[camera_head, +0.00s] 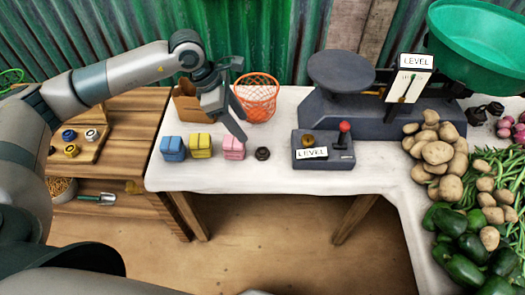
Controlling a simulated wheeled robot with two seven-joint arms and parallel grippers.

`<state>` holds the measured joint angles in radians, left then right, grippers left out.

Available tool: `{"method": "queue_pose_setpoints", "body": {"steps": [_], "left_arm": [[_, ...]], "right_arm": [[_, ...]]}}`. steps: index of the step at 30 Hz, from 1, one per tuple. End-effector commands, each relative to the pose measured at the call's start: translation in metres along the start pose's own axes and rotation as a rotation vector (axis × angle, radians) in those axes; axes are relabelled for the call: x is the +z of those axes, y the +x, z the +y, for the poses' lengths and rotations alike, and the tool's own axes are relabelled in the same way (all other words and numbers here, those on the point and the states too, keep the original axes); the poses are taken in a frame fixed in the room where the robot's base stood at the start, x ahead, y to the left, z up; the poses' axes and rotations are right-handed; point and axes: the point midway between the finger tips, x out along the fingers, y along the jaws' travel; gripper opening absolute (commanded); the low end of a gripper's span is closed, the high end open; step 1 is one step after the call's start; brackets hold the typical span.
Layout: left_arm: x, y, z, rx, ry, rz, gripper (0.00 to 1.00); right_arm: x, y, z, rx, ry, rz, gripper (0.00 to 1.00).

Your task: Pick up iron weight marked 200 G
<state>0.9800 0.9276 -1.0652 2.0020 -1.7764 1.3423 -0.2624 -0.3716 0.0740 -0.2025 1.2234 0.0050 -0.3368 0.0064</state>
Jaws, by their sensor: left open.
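A small dark hexagonal iron weight (262,153) lies on the white-covered table, to the right of the pink block; its marking is too small to read. Other dark weights (478,115) sit at the far right beside the scale, partly crowded together, also unreadable. My left gripper (228,116) is open and empty above the back left of the table. It is up and to the left of the hexagonal weight, apart from it. My right gripper is not in view.
Blue (173,149), yellow (200,146) and pink (233,147) blocks stand in a row. An orange basket (257,98) is behind. A LEVEL box with red knob (344,128) and a scale (340,72) stand right; vegetables fill the right side. Table cloth (300,180) is clear in front.

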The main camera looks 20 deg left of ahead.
Motion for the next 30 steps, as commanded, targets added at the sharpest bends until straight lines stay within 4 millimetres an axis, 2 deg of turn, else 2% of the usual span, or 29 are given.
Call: {"method": "queue_pose_setpoints", "body": {"steps": [6,12,30], "left_arm": [[0.001,0.039,-0.001,-0.003,-0.002,0.001,0.54],[0.001,0.063,0.000,-0.001,-0.001,0.001,0.54],[0.003,0.076,-0.002,-0.001,0.000,0.001,0.54]], "right_arm": [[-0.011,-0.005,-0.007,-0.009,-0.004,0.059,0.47],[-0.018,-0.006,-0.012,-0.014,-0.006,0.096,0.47],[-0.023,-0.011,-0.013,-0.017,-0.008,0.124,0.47]]}}
